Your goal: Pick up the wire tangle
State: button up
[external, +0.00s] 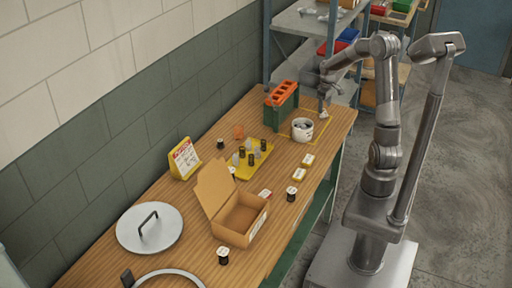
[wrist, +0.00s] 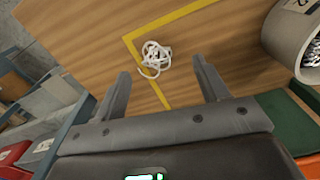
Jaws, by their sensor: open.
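The wire tangle (wrist: 155,56) is a small loose bundle of white loops. In the external view my gripper (external: 324,95) hangs over the far end of the table, and the tangle is too small there to make out surely.
A white cup (external: 302,129) with dark contents stands near the tangle; it also shows in the wrist view (wrist: 292,42). A green and orange rack (external: 282,97) stands close by. An open cardboard box (external: 240,216), a yellow tray (external: 248,160) and several small containers occupy the nearer table.

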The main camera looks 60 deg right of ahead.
aim_at(324, 112)
jog(key=shift+w+d+f, duration=0.1)
jog(key=shift+d+f, duration=0.1)
jog(key=shift+f, duration=1.15)
jog(key=shift+w+d+f, duration=0.1)
jog(key=shift+d+f, duration=0.1)
jog(key=shift+f, duration=1.15)
jog(key=shift+c, duration=0.2)
jog(key=c, duration=1)
jog(key=shift+r, duration=0.15)
